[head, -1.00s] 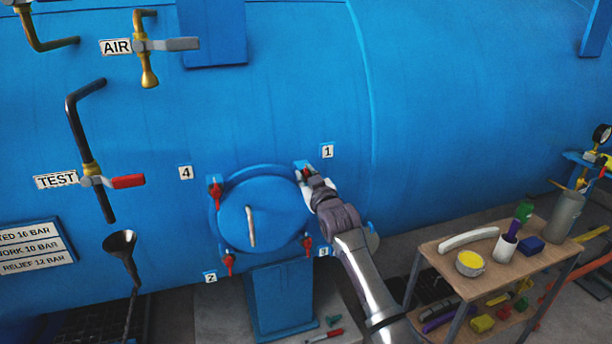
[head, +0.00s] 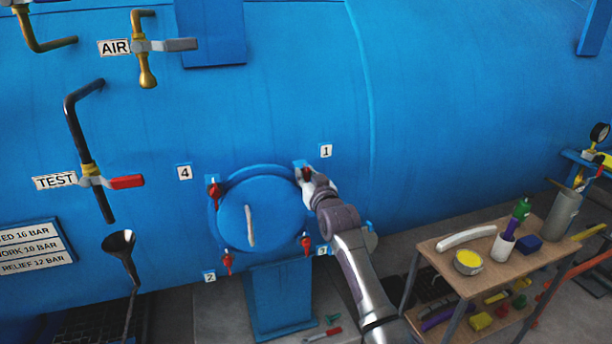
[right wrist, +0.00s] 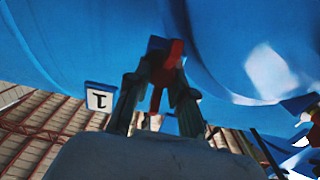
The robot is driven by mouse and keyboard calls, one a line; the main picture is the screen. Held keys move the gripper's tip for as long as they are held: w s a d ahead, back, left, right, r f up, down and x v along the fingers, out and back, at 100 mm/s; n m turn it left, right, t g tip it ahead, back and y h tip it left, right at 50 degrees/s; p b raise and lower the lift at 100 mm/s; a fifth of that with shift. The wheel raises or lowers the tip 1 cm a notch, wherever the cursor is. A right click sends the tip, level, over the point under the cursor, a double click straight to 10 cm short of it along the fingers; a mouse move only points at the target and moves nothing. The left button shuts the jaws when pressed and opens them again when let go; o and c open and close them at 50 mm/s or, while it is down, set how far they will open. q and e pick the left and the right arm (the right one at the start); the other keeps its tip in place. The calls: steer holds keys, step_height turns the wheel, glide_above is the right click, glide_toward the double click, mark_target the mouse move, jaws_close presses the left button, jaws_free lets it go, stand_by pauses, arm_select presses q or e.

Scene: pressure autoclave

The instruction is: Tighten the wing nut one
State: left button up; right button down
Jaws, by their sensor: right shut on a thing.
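The round blue hatch door (head: 248,214) is closed on the blue vessel, with red wing nuts around its rim. Wing nut one (head: 306,172) is red and sits at the upper right of the door, below the label 1 (head: 326,151). My right gripper (head: 306,178) is at it and partly covers it. In the right wrist view, the red wing nut (right wrist: 165,70) is between the two dark fingers of my right gripper (right wrist: 158,88), which are shut on it. The label 1 (right wrist: 100,97) appears upside down beside the fingers. My left gripper is not in view.
Other red wing nuts sit by label 4 (head: 184,172), label 2 (head: 209,276) and label 3 (head: 322,250). A wooden cart (head: 430,246) with tools and a yellow-topped cup (head: 468,261) stands right of my arm. The AIR (head: 115,47) and TEST (head: 55,181) valves are at left.

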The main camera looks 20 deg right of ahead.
steer(key=c, duration=1.2)
jaws_free()
steer(key=shift+f, duration=0.2)
steer(key=shift+o, duration=1)
steer(key=shift+r, duration=0.1)
steer(key=shift+s, duration=0.1)
steer(key=s, duration=1.1)
steer(key=shift+s+d, duration=0.25)
steer(key=shift+s, duration=0.15)
